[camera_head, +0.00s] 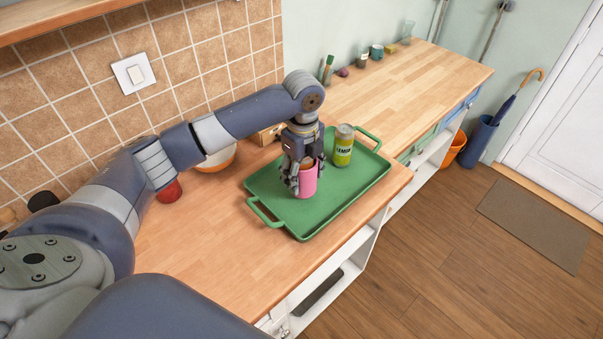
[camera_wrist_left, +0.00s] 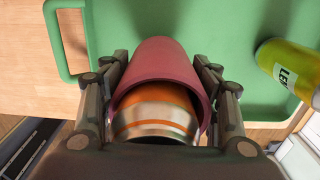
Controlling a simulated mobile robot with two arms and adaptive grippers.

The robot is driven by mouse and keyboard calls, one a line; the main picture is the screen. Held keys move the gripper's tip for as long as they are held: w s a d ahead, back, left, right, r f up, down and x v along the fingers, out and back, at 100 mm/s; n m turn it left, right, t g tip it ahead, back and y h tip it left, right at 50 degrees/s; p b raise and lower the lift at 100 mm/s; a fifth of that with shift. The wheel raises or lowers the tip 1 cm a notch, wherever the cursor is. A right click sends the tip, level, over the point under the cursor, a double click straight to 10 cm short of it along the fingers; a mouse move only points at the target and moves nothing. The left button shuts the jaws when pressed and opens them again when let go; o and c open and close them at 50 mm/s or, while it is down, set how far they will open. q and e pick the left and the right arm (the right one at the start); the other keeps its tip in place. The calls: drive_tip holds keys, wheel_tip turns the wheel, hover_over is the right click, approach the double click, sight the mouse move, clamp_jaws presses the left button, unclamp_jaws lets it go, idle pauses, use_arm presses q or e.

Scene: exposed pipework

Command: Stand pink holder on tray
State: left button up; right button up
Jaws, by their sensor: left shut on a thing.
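The pink holder (camera_head: 308,184) is upright over the green tray (camera_head: 318,225), near the tray's middle. My left gripper (camera_head: 303,174) is shut on it from above, with one finger on each side. The left wrist view also shows the pink holder (camera_wrist_left: 165,65) between the fingers, with a silver and orange cylindrical thing (camera_wrist_left: 155,113) inside its mouth. The holder's base looks at or very near the tray surface; I cannot tell if it touches. My right gripper is out of view.
A yellow-green lemon can (camera_head: 343,150) stands on the tray, right of the holder. Behind my arm are an orange-and-white bowl (camera_head: 217,160) and a red thing (camera_head: 169,191). The far counter is mostly clear, with small items along the wall.

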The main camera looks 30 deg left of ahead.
use_arm(q)
drive_tip(key=shift+w+a, duration=0.5)
drive_tip(key=shift+w, duration=0.2)
drive_tip(key=shift+a+f+p, duration=0.1)
drive_tip(key=shift+f+p, duration=0.15)
drive_tip(key=shift+p, duration=0.15)
wheel_tip(320, 180, down, 2)
drive_tip(key=shift+f+p, duration=0.1)
drive_tip(key=shift+p, duration=0.4)
drive_tip(key=shift+f, duration=0.45)
drive_tip(key=shift+f, duration=0.2)
drive_tip(key=o, duration=1.1)
